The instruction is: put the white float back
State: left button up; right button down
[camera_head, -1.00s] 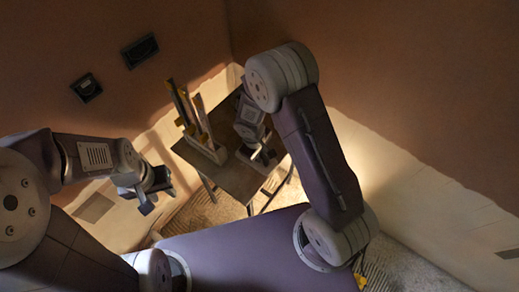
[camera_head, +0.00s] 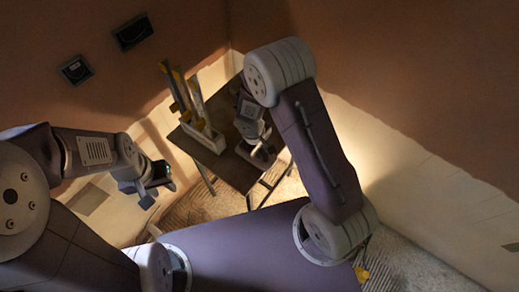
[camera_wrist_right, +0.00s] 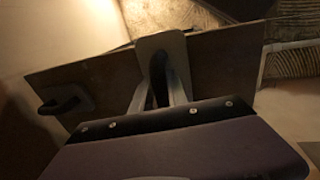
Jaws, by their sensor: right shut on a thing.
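My right gripper (camera_head: 259,149) is low over the small brown table (camera_head: 231,175). It is shut on the dark handle of a pale float, which I take to be the white float (camera_wrist_right: 152,43); its plate shows in the right wrist view beyond the fingers. In the head view the float (camera_head: 263,159) is at or just above the tabletop; I cannot tell if it touches. My left gripper (camera_head: 157,187) is open and empty, left of the table.
A white rack (camera_head: 205,136) with upright yellow and grey tools stands at the table's back left. A second plate with a dark handle (camera_wrist_right: 66,105) lies on the board at left in the right wrist view. Walls meet behind the table.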

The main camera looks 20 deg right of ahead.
jog(key=shift+f, duration=0.2)
jog(key=c, duration=1.2)
grip_release()
jog(key=shift+r, duration=0.1)
jog(key=p+v, duration=0.5)
jog(key=v, duration=0.3)
jog(key=shift+p, duration=0.4)
